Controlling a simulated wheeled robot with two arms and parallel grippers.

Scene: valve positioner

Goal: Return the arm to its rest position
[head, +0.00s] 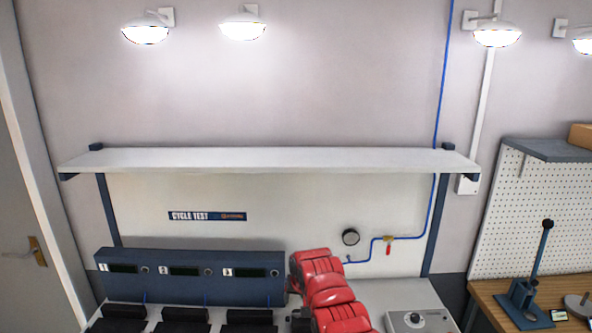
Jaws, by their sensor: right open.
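My right arm shows as red links at the bottom centre, in front of the bench's back panel. Its gripper (300,319) is a small dark part at the lower left of the red links, close to the bottom edge of the picture. The gripper is open, and I see nothing held in it, though its fingertips are mostly hidden or cut off. My left arm and left gripper are not in view.
A dark blue cycle test unit (190,276) with three numbered displays stands left of my arm. A grey control box (418,320) is to the right. A white shelf (270,159) spans above. A lever press (530,290) stands on a wooden bench (488,290) at right.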

